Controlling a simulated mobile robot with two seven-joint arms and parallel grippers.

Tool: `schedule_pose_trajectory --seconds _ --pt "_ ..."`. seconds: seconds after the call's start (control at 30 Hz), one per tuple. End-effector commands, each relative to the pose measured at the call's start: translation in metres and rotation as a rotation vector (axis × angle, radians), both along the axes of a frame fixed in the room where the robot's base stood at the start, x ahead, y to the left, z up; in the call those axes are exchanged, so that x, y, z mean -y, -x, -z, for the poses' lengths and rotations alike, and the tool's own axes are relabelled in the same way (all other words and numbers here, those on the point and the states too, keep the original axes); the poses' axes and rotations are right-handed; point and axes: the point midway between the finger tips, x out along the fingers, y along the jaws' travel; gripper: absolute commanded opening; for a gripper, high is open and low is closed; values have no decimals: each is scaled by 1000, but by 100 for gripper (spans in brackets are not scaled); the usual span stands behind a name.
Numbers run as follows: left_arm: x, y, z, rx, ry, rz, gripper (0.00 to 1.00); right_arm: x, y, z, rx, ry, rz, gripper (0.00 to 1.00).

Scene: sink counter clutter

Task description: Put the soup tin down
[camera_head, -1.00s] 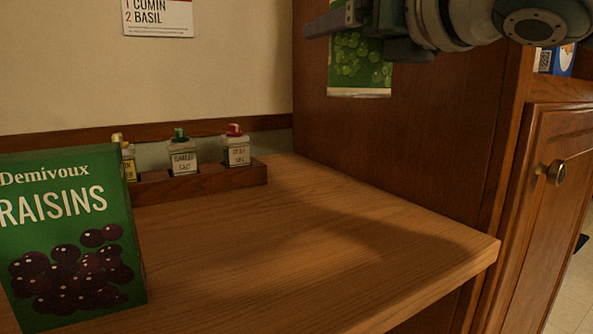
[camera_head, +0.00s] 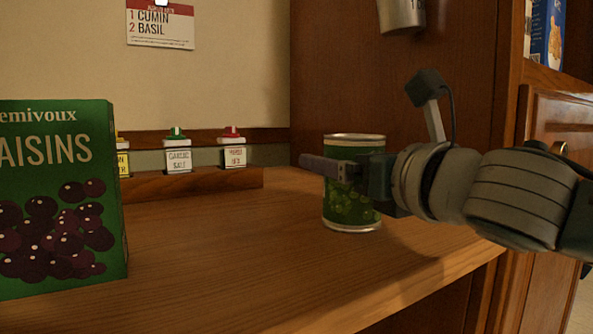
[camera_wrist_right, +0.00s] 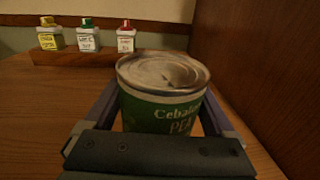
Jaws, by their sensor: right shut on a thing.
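The soup tin (camera_head: 353,215) is a green can with a silver rim and a picture of green peas. It is upright at the right of the counter, its base at or just above the wood; I cannot tell if it touches. In the right wrist view the tin (camera_wrist_right: 165,95) shows its lid and label letters "PEA". My right gripper (camera_head: 338,172) comes in from the right and is shut on the tin, with one finger on each side (camera_wrist_right: 165,115). My left gripper is not in view.
A green raisins box (camera_head: 60,200) stands at the left of the counter (camera_head: 220,260). A wooden rack (camera_head: 200,182) with small capped bottles is at the back. A brown panel (camera_head: 430,60) bounds the right; a metal container (camera_head: 402,12) shows above. The counter's middle is clear.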

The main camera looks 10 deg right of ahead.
Motion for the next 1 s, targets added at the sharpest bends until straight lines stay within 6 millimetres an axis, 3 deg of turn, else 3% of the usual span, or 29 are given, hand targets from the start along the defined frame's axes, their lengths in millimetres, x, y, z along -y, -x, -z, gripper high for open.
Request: schedule_pose_trajectory --seconds 0.33,0.37,0.43,0.77,1.0 --pt "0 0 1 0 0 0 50 0 0 1 5 -1 0 0" --pt "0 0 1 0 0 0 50 0 0 2 2 -1 0 92" --pt "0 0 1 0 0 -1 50 0 0 1 2 -1 0 100" --pt "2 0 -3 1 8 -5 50 1 1 -3 2 0 0 100" --pt "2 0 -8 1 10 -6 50 11 39 -2 -1 2 0 100"
